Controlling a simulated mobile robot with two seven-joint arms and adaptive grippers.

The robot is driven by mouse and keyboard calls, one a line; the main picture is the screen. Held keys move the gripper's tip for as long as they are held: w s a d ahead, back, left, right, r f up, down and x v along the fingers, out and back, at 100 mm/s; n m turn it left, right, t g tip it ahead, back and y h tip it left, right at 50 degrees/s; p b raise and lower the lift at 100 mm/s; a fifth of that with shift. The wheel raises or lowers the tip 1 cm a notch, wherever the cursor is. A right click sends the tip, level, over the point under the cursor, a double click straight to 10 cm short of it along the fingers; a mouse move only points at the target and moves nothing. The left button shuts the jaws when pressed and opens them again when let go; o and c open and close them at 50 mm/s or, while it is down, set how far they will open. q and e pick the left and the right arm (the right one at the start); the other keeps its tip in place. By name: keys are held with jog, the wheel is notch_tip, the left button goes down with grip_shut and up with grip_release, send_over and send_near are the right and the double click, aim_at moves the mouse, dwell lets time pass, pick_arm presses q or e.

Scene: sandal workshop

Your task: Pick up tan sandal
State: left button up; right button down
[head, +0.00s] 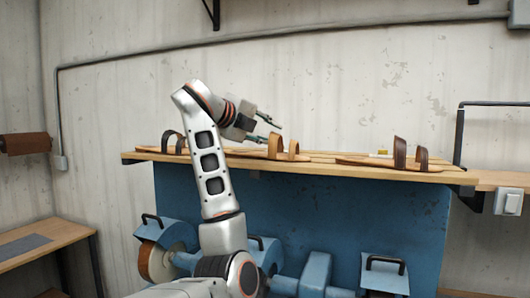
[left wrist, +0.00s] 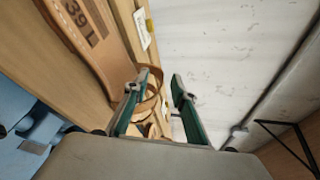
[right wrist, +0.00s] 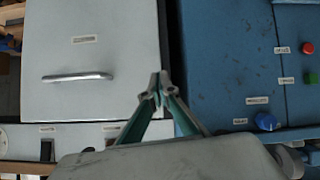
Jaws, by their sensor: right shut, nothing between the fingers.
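The tan sandal (head: 274,147) lies on the wooden shelf (head: 400,174) near its middle, with two upright strap loops. My left gripper (head: 268,130) is above and beside these straps, with its fingers apart and nothing visibly held. In the left wrist view, my left gripper (left wrist: 165,80) is open. A tan strap (left wrist: 151,107) shows behind and beside its left finger, partly hidden. A sole marked "39 L" (left wrist: 85,32) runs along the upper left there. My right gripper (right wrist: 158,88) is shut and empty, in front of a grey panel and a blue machine.
A sandal with a dark olive strap (head: 170,143) lies left on the shelf, partly behind my arm. A dark brown-strapped sandal (head: 400,152) lies right. The concrete wall (head: 330,90) stands close behind. Blue machinery (head: 350,225) is below. A pale label (left wrist: 142,28) stands along the shelf.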

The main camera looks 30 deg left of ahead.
pick_arm(q)
jog(key=shift+w+f, duration=0.1)
jog(key=shift+w, duration=0.35)
grip_shut()
notch_tip(320, 180, up, 20)
jog(key=p, duration=0.1)
dwell(0.4)
dwell(0.5)
